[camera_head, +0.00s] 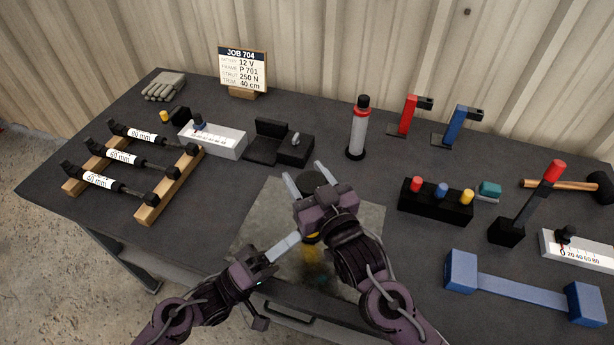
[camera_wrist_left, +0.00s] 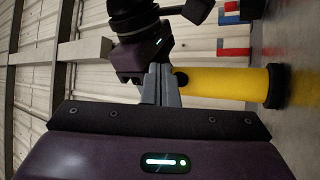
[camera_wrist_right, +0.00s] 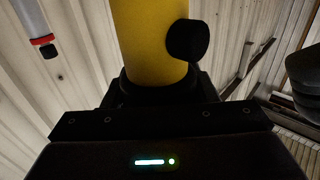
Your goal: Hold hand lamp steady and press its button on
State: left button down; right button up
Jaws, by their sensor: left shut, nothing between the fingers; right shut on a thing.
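The hand lamp (camera_head: 313,236) is mostly hidden behind my right arm in the head view. In the left wrist view its yellow body (camera_wrist_left: 230,85) lies across the picture, with a dark end at right. My right gripper (camera_head: 305,178) is shut on the lamp near its black collar (camera_wrist_right: 155,80). The black round button (camera_wrist_right: 186,41) sticks out from the lamp's side in the right wrist view. My left gripper (camera_head: 297,237) is shut and empty, its fingertips close beside the lamp. In the left wrist view the button (camera_wrist_left: 181,78) is right by those fingertips; contact is unclear.
A grey plate (camera_head: 365,222) lies under the lamp area. A rack of struts (camera_head: 170,185) is at left. A blue handle bar (camera_head: 522,288) lies at front right.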

pick_arm(q)
jog(key=shift+w+d, duration=0.25)
jog(key=shift+w, duration=0.4)
jog(key=shift+w+d, duration=0.2)
jog(key=shift+w, duration=0.4)
jog(key=shift+w, duration=0.15)
dwell(1.0)
jog(key=shift+w+d, duration=0.1)
jog(key=shift+w, duration=0.4)
dwell(0.4)
jog(key=shift+s, duration=0.65)
jog(key=shift+s, duration=0.1)
jog(key=s, duration=0.1)
jog(key=s+a, duration=0.1)
jog(key=s, duration=0.1)
jog(key=s+a, duration=0.1)
jog(key=s, duration=0.1)
jog(key=shift+s, duration=0.25)
